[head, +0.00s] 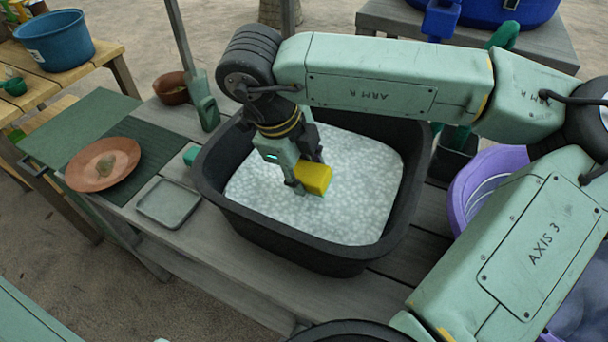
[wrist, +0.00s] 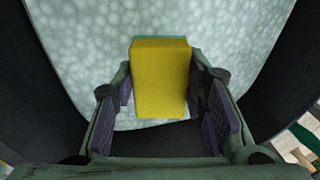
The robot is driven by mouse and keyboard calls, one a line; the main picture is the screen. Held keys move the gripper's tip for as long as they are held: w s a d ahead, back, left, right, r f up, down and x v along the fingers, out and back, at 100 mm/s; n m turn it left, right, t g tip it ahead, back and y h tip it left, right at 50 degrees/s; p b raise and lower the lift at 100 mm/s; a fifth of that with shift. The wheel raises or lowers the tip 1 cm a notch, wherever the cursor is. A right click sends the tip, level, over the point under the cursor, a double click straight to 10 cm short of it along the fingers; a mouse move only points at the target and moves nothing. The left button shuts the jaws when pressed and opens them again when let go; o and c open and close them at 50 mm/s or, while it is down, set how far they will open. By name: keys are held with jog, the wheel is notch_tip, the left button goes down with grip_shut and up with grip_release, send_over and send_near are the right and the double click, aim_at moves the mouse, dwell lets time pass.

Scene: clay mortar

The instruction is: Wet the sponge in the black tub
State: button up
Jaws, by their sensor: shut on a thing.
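The yellow sponge (head: 315,178) is in my gripper (head: 306,182), over the black tub (head: 300,254). The tub stands on the grey bench and holds pale, mottled water (head: 350,200). My gripper points down inside the tub's outline, left of its middle. In the wrist view the sponge (wrist: 161,80) sits between the two dark finger pads of my gripper (wrist: 165,110), with the water behind it. The sponge is at or just above the water surface; I cannot tell whether it touches.
A small grey tray (head: 168,203) lies left of the tub. A purple tub (head: 487,180) stands to the right. A blue tub (head: 55,45) is on a wooden table at the upper left.

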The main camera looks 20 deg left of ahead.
notch_tip(320, 180, up, 11)
jog(key=p, duration=0.5)
jog(key=shift+f, duration=0.2)
dwell(0.6)
